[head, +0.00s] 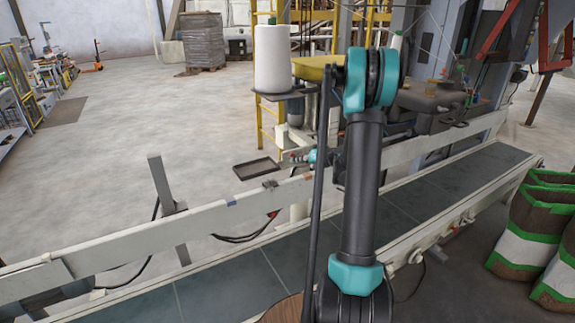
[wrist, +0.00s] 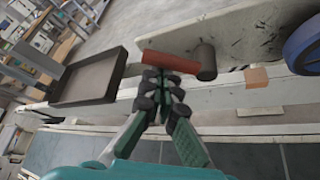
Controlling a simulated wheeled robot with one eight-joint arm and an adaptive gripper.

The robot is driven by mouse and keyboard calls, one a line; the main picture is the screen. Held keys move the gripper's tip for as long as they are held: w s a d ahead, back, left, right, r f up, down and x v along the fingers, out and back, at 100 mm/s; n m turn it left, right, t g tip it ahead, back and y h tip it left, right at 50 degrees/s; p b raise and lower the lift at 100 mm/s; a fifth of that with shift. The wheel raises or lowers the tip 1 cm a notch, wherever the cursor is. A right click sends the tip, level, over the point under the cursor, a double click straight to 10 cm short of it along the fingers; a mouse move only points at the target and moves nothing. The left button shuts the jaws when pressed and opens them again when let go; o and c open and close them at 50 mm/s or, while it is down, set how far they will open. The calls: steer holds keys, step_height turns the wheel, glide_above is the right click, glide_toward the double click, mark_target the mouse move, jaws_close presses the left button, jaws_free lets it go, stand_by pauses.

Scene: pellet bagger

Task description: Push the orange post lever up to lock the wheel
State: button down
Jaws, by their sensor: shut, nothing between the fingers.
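The orange-red post lever (wrist: 170,62) shows in the wrist view, lying nearly level in the picture, its right end at a dark cylindrical post (wrist: 206,62). My gripper (wrist: 163,79) is shut and empty, its fingertips just below the lever in the picture. I cannot tell whether they touch it. Part of a blue-rimmed wheel (wrist: 301,45) shows at the upper right of the wrist view. In the head view my arm covers much of the middle, and the lever is too small and too hidden to make out clearly.
A dark shallow tray (wrist: 91,78) sits left of the lever; it also shows in the head view (head: 257,168). A conveyor belt (head: 230,280) with pale side rails runs across the front. A white spool (head: 272,58) stands behind. Green-and-brown bags (head: 522,238) stand at right.

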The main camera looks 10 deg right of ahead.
steer(key=shift+w+d+r, duration=0.25)
steer(key=shift+d+r, duration=0.35)
steer(key=shift+d, duration=0.15)
steer(key=shift+w+d+r, duration=0.25)
steer(key=shift+d+r, duration=0.3)
steer(key=shift+d, duration=0.2)
steer(key=shift+w+d+r, duration=0.1)
steer(key=shift+w+d, duration=0.1)
steer(key=shift+d, duration=0.2)
steer(key=shift+a, duration=0.1)
